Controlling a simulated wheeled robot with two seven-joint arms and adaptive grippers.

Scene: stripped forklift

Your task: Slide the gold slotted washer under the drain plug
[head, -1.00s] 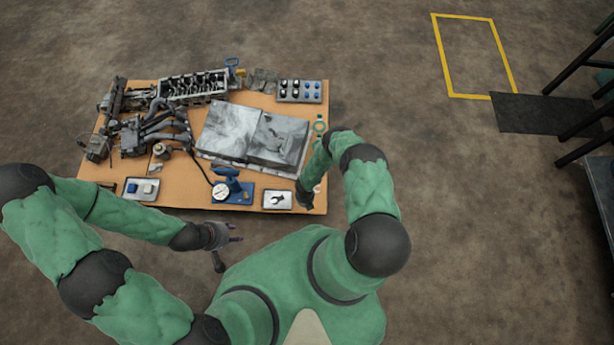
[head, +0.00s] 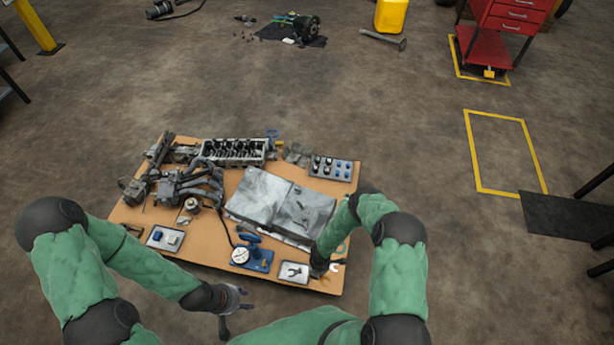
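I cannot make out the gold slotted washer or the drain plug for certain at this size. A small brass-coloured fitting (head: 191,205) stands on the workbench (head: 205,250), by the dark manifold. My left gripper (head: 244,299) is off the bench's front edge, below the blue gauge stand. Its fingers look apart, with nothing seen between them. My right gripper (head: 317,268) points down over the front right of the bench, just right of the small tray with a wrench-like tool (head: 294,272). Its fingertips are too small and shaded to read.
Grey metal covers (head: 280,205) fill the middle of the bench. A blue gauge stand (head: 252,257) and a tray with white and blue pieces (head: 165,238) are along the front. An engine block (head: 235,151) and a socket tray (head: 331,167) are at the back.

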